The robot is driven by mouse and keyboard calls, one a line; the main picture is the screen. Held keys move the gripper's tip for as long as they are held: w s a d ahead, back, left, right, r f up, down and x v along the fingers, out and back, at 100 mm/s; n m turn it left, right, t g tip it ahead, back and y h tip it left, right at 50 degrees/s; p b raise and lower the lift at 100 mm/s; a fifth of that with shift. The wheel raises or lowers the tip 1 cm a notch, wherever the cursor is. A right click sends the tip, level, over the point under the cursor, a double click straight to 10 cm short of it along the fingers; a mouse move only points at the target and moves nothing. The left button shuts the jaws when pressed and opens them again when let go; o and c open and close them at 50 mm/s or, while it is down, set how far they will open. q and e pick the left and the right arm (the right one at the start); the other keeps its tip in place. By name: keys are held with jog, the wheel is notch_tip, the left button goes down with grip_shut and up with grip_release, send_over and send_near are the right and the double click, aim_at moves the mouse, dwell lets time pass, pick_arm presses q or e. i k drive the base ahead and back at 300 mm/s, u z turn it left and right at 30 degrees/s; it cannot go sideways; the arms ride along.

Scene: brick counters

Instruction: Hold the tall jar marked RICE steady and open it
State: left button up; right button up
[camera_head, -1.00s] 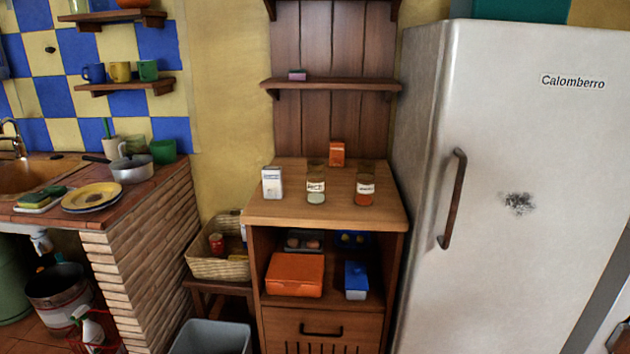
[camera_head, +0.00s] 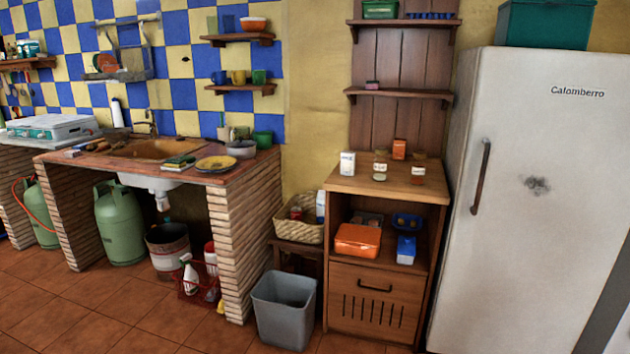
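Two glass jars stand upright on top of the wooden cabinet (camera_head: 340,184) in the head view. The left jar (camera_head: 380,168) has pale contents and a white label. The right jar (camera_head: 418,171) has reddish contents and a label. Both labels are too small to read, so I cannot tell which is marked RICE. Both jars stand apart with nothing touching them that I can see. Neither of my grippers is in view.
A white box (camera_head: 347,163) stands left of the jars and an orange box (camera_head: 399,149) behind them. The fridge (camera_head: 540,200) rises close on the cabinet's right. A grey bin (camera_head: 284,312) and a wicker basket (camera_head: 295,228) are at its left. Tiled floor lies open at lower left.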

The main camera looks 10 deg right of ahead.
aim_at(381, 163)
jog(key=u, duration=0.55)
jog(key=i, duration=1.2)
jog(key=z, duration=0.35)
jog(key=i, duration=1.2)
jog(key=z, duration=1.05)
